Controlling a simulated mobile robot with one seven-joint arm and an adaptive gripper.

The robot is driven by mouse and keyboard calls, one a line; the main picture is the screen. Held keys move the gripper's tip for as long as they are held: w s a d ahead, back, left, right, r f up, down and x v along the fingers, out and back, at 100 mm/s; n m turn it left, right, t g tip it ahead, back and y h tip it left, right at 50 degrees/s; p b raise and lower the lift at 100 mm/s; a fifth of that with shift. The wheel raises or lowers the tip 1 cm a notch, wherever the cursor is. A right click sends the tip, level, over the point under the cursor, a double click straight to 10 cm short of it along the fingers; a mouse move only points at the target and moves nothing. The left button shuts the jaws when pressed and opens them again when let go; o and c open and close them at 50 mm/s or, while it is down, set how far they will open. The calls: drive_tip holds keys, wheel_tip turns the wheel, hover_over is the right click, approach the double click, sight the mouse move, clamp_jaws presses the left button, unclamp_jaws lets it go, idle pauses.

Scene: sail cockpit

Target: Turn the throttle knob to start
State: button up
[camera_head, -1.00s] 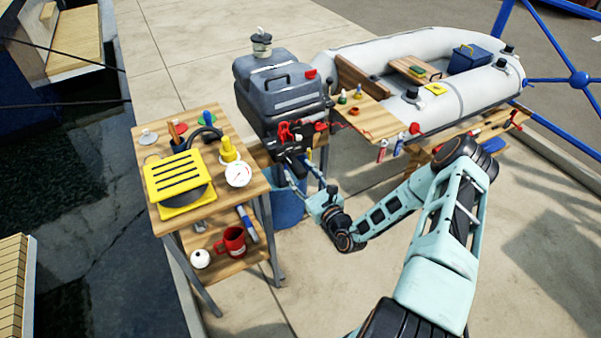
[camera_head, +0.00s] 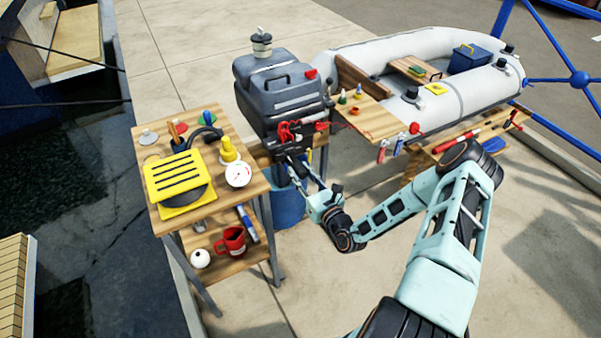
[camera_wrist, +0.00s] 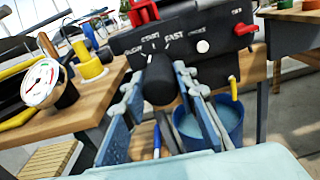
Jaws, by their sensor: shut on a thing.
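The throttle knob (camera_wrist: 160,84) is a dark cylindrical grip in front of the outboard motor's black panel (camera_wrist: 212,38). The panel bears white labels; START and FAST can be read above the knob. My gripper (camera_wrist: 163,92) has a finger on either side of the knob and is shut on it. In the head view my gripper (camera_head: 297,172) reaches the lower front of the grey outboard motor (camera_head: 280,88). The knob's pointer position cannot be told, and in the head view the fingers largely hide the knob.
A wooden workbench (camera_head: 239,193) with a yellow-topped unit (camera_head: 182,172) and a gauge (camera_head: 238,174) stands left of the motor. A blue bucket (camera_wrist: 218,122) sits below. A grey inflatable boat (camera_head: 455,97) lies right.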

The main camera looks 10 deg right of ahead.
drive_tip(key=m, duration=0.5)
drive_tip(key=shift+m, duration=0.3)
idle(0.4)
drive_tip(key=o, duration=1.1)
drive_tip(key=shift+o, duration=0.2)
drive_tip(key=shift+s, duration=0.1)
drive_tip(key=v, duration=1.2)
